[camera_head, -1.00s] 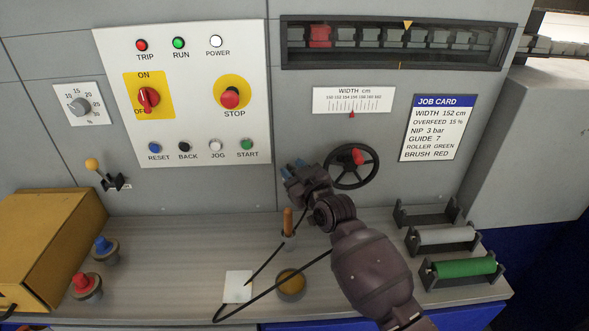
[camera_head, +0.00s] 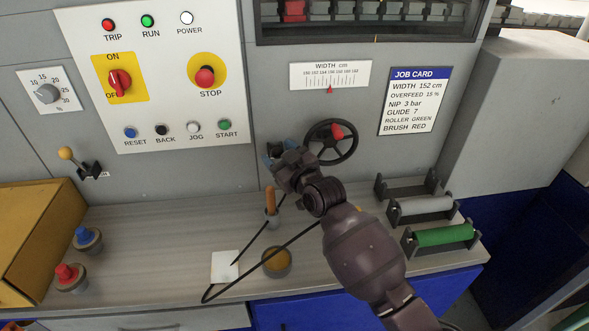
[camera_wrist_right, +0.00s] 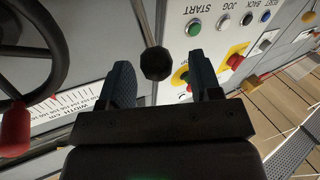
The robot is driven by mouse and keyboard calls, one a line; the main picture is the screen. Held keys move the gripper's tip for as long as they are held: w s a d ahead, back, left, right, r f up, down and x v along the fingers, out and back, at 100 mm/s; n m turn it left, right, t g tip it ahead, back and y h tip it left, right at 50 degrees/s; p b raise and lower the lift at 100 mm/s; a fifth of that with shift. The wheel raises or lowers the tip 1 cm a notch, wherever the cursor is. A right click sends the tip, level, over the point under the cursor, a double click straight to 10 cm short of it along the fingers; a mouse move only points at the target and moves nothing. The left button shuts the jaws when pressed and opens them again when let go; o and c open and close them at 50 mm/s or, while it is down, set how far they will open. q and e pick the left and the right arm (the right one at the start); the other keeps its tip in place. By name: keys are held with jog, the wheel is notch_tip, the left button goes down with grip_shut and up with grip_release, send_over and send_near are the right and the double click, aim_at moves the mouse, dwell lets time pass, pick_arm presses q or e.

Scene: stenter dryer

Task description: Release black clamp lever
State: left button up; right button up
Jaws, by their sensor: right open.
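The black clamp lever shows in the right wrist view as a thin metal rod ending in a black ball knob (camera_wrist_right: 156,63). The knob lies between the two blue fingers of my right gripper (camera_wrist_right: 160,80), with gaps on both sides. In the head view my right gripper (camera_head: 274,156) is at the grey machine front, left of the black handwheel (camera_head: 331,142). It is open and holds nothing. In the head view the lever is mostly hidden by the gripper; I cannot make out its knob there. My left gripper is not in view.
The handwheel with its red knob is close beside the right gripper. Below, the shelf holds an orange-handled tool (camera_head: 270,201), a yellow-topped pot (camera_head: 277,262), a white pad (camera_head: 225,266) and rollers (camera_head: 440,235). The button panel (camera_head: 220,110) is above left.

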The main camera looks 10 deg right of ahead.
jog(key=v, duration=0.8)
jog(key=shift+b, duration=0.3)
jog(key=shift+c, duration=0.2)
